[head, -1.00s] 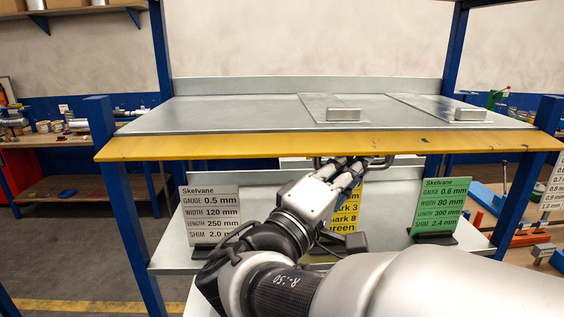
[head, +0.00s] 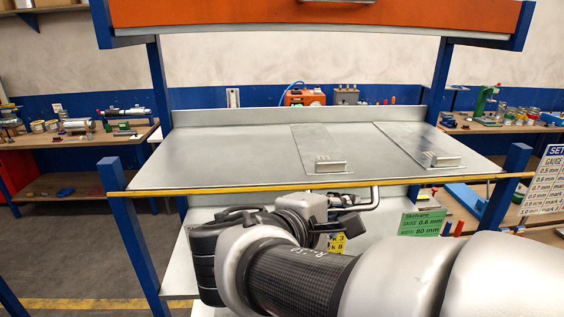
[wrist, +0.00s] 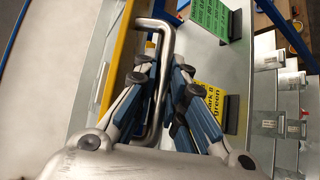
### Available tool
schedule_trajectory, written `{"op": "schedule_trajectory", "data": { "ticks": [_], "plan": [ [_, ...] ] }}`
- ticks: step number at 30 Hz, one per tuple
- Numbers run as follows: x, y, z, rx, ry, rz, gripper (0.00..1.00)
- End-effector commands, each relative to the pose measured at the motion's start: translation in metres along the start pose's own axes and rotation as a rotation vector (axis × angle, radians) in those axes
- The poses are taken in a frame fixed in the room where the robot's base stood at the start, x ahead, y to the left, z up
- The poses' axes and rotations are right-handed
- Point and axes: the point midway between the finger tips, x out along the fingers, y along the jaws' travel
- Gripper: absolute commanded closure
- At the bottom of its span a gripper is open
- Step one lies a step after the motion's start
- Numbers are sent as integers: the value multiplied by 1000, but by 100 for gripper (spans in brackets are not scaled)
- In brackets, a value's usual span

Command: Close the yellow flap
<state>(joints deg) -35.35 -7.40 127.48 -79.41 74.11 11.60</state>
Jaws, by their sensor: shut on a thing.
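The yellow flap (head: 250,187) shows in the head view as a thin, nearly edge-on strip along the front of the grey metal top. In the wrist view it is a yellow band (wrist: 122,50) left of my gripper. A bent metal handle (wrist: 166,50) runs beside the flap; it also shows below the strip in the head view (head: 375,197). My gripper (wrist: 161,75) is shut around the handle bar, with a finger on each side. In the head view my gripper (head: 345,207) is under the flap's edge, partly hidden by my own arm.
An orange panel (head: 300,14) spans the rack above. Two small metal handles (head: 328,165) stand on plates on the grey top (head: 230,150). A green sign (head: 422,222) and a partly hidden yellow sign (wrist: 210,103) stand below. Blue posts (head: 127,215) flank the rack.

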Motion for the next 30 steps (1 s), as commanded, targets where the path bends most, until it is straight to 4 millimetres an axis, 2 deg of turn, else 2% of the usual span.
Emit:
{"op": "schedule_trajectory", "data": {
  "ticks": [1,6,30],
  "plan": [
    [-4,12,4,-30,-2,-32,100],
    [-6,21,6,-140,-5,-150,100],
    [-3,47,3,-600,-12,-641,100]
  ]
}}
